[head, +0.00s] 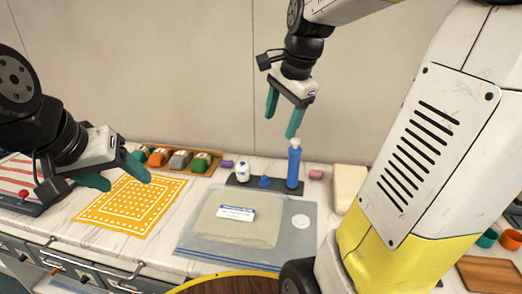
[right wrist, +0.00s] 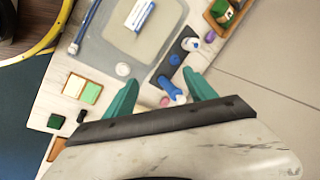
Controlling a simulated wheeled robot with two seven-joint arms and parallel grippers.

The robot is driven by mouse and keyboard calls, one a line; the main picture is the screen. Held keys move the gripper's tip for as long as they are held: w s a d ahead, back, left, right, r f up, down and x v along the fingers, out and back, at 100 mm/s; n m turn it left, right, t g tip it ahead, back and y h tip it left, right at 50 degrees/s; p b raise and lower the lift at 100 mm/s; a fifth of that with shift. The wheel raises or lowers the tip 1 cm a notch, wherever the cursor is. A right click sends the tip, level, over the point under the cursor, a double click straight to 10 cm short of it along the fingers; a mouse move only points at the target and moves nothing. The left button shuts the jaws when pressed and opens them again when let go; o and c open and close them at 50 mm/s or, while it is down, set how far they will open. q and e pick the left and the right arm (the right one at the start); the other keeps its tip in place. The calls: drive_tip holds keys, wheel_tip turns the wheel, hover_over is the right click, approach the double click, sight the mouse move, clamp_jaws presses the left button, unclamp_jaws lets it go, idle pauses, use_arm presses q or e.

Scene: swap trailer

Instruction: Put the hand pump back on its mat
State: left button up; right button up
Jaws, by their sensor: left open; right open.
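A tall blue cylinder (head: 294,165), which looks like the hand pump, stands upright at the right end of a narrow dark tray or mat (head: 279,187). My right gripper (head: 283,115) is open and empty just above it. In the right wrist view the blue cylinder (right wrist: 170,88) shows between the open fingers (right wrist: 160,98), with no visible grip on it. A white bottle (head: 243,172) with a blue top and a small blue piece (head: 264,181) share the dark mat. My left gripper (head: 120,173) is open and empty over the yellow patterned mat (head: 135,204), far to the left.
A grey mat (head: 187,246) with a beige pad (head: 238,226) and a label lies in front. A tray of coloured blocks (head: 180,160) stands at the back left. The wall is close behind.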

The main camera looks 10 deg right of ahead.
drive_tip(key=s+a+f+n+t, duration=0.1)
drive_tip(key=s+a+n, duration=0.2)
drive_tip(key=s+n, duration=0.3)
drive_tip(key=s+a+f+n+t+y, duration=0.1)
drive_tip(key=s+a+n, duration=0.2)
drive_tip(key=s+n, duration=0.4)
drive_tip(key=shift+n+t, duration=0.3)
drive_tip(key=shift+n, duration=0.1)
drive_tip(key=shift+s, duration=0.1)
